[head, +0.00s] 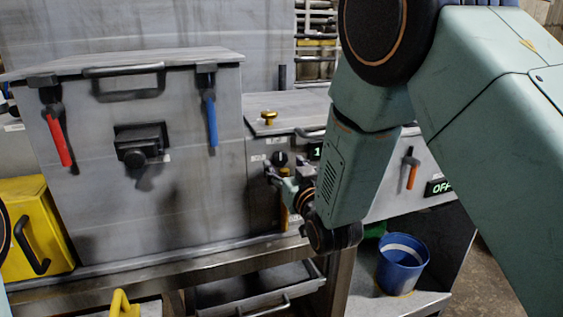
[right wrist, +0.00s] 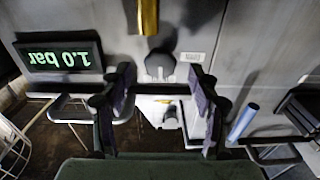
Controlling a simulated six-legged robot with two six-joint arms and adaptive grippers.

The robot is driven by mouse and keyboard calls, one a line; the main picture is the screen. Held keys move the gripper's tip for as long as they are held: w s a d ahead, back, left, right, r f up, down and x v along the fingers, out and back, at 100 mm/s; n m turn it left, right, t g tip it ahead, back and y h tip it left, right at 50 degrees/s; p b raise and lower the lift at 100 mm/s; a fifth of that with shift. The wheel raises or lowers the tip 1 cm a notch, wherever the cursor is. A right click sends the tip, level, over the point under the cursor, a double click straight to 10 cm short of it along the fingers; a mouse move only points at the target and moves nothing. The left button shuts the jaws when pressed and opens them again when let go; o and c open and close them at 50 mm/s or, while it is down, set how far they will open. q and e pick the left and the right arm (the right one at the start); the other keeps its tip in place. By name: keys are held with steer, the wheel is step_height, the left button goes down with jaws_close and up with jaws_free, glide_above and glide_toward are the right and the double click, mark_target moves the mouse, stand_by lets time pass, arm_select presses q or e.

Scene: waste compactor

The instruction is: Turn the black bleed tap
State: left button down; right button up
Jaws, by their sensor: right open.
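The black bleed tap (head: 280,158) is a small dark knob on the grey front panel, left of the green display. In the right wrist view, which is upside down, the tap (right wrist: 160,66) shows between and just beyond the fingertips. My right gripper (head: 277,174) is open and empty, close in front of the panel and slightly below the tap in the head view. Its two fingers (right wrist: 161,80) stand apart, one on each side of the tap. I cannot tell whether they touch the panel. My left gripper is not in view.
A yellow handle (right wrist: 148,16) hangs just below the tap. The pressure display (right wrist: 60,57) reads 1.0 bar. A brass knob (head: 269,117) stands on top. Red (head: 58,140) and blue (head: 211,118) levers hang left; an orange lever (head: 412,176) hangs right. A blue bucket (head: 402,264) sits below.

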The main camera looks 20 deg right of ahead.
mark_target(282, 161)
steer(key=shift+w+d+f, duration=0.1)
steer(key=shift+w+f, duration=0.05)
steer(key=shift+w, duration=0.5)
steer(key=shift+w+d+f, duration=0.1)
steer(key=shift+w+f, duration=0.05)
steer(key=shift+w, duration=0.45)
steer(key=shift+a+r, duration=0.2)
steer(key=shift+s+a+r, duration=0.2)
steer(key=shift+s+r, duration=0.1)
steer(key=shift+r, duration=0.05)
steer(key=shift+w+d+f, duration=0.2)
steer(key=shift+w+f, duration=0.1)
steer(key=shift+w, duration=0.1)
steer(key=shift+w+f, duration=0.15)
steer(key=shift+c, duration=1.6)
steer(key=shift+s+a+r, duration=0.1)
steer(key=shift+s+r, duration=0.2)
steer(key=shift+s, duration=0.05)
steer(key=c, duration=0.8)
steer(key=shift+c, duration=0.2)
